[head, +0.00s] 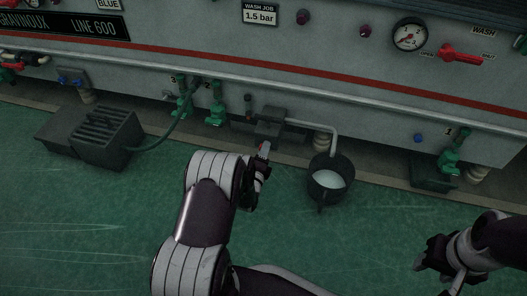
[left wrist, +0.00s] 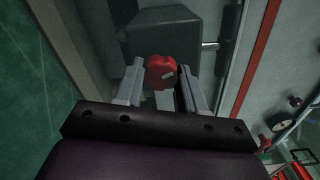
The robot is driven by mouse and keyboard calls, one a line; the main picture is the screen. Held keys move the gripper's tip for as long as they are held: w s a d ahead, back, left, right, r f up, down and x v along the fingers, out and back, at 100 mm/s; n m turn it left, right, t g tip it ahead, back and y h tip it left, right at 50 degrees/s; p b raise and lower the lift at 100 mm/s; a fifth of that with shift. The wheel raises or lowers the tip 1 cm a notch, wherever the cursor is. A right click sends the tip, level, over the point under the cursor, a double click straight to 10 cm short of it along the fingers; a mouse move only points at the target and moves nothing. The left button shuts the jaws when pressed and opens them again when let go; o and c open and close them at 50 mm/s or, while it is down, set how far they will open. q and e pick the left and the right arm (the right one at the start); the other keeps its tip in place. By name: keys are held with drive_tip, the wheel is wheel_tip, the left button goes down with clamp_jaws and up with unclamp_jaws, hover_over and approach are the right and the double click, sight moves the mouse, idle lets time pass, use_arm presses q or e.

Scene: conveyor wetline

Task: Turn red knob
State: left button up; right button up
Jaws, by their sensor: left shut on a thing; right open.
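The red knob (left wrist: 161,72) shows in the left wrist view between the two pale fingers of my left gripper (left wrist: 160,86), in front of a dark grey box (left wrist: 172,30). My left gripper (head: 263,158) is shut on the knob, low in front of the machine. The knob has a small light label on its face. My right gripper (head: 430,262) is open and empty above the green floor at the lower right.
A black bucket (head: 330,182) with pale liquid stands right of my left gripper, under a bent pipe (head: 325,125). A dark slotted box (head: 103,135) is at left. Green valves (head: 215,110) line the machine's foot. A red lever (head: 462,55) and a gauge (head: 410,35) are higher up.

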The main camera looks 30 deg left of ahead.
use_arm(q)
drive_tip(key=shift+m, duration=2.2)
drive_tip(key=o, duration=1.1)
drive_tip(key=shift+c, duration=0.2)
drive_tip(key=p+v, duration=0.6)
drive_tip(key=v, duration=0.6)
drive_tip(key=shift+s, duration=0.35)
